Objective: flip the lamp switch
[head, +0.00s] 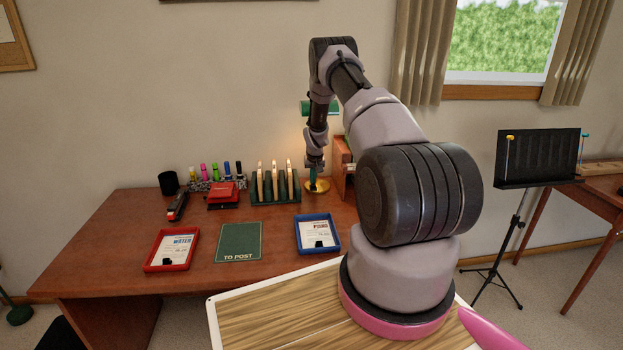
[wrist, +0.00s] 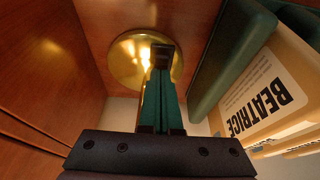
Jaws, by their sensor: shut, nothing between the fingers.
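The lamp has a green shade (head: 309,107), partly hidden behind my arm, and a round brass base (head: 321,187) on the desk. A warm glow shows on the wall beside it. The brass base (wrist: 125,64) also shows in the wrist view, with a bright reflection. My gripper (wrist: 162,50) is shut and empty, its fingertips overlapping the right part of the base in that view. In the head view my gripper (head: 315,181) is low by the base. I cannot make out the switch, and whether the fingertips touch anything is unclear.
A green rack (head: 276,198) with upright pale items stands close to the left; a green divider (wrist: 225,65) and a "BEATRICE" card (wrist: 262,103) are close beside my gripper. A wooden box (head: 341,160) is at the right. A blue tray (head: 335,248) lies in front.

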